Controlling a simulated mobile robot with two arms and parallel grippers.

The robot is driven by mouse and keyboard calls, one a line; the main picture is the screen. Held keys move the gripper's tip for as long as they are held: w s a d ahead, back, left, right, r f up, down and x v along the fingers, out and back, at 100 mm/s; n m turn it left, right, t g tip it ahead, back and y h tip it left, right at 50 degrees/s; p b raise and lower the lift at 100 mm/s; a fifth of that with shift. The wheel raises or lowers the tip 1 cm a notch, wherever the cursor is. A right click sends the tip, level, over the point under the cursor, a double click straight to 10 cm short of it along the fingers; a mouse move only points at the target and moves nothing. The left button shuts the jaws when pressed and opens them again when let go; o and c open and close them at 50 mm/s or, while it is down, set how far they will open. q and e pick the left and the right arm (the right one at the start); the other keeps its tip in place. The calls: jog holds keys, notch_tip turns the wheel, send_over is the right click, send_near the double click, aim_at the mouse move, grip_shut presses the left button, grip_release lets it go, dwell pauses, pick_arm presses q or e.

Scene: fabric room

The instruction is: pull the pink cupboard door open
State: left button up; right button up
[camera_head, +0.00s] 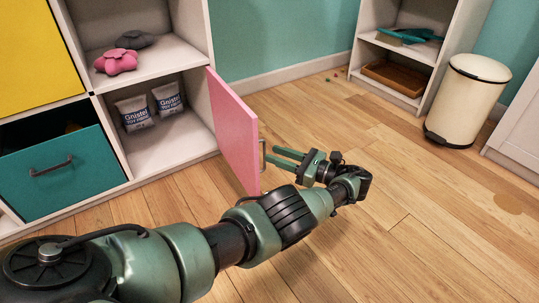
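The pink cupboard door (232,130) is swung well open, standing out from the front of the white shelf unit. Its metal handle (263,156) shows edge-on on the door's right face. My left gripper (271,155) is to the right of the door, its green fingers pointing left at the handle. A gap shows between the two fingers, so it looks open. The fingertips are at or very near the handle; I cannot tell whether they touch it. My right gripper is out of view.
The open compartment (171,146) holds two printed bags. A pink item (116,61) and a grey one lie on the shelf above. A teal drawer (61,173) is at left. A cream bin (467,101) stands at right. The wooden floor (400,200) right of the door is clear.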

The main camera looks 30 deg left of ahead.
pick_arm(q)
jog(key=d+b, duration=0.1)
jog(key=d, duration=0.1)
jog(key=d+b, duration=0.1)
jog(key=d, duration=0.1)
jog(key=shift+w+d, duration=0.2)
jog(key=shift+d, duration=0.05)
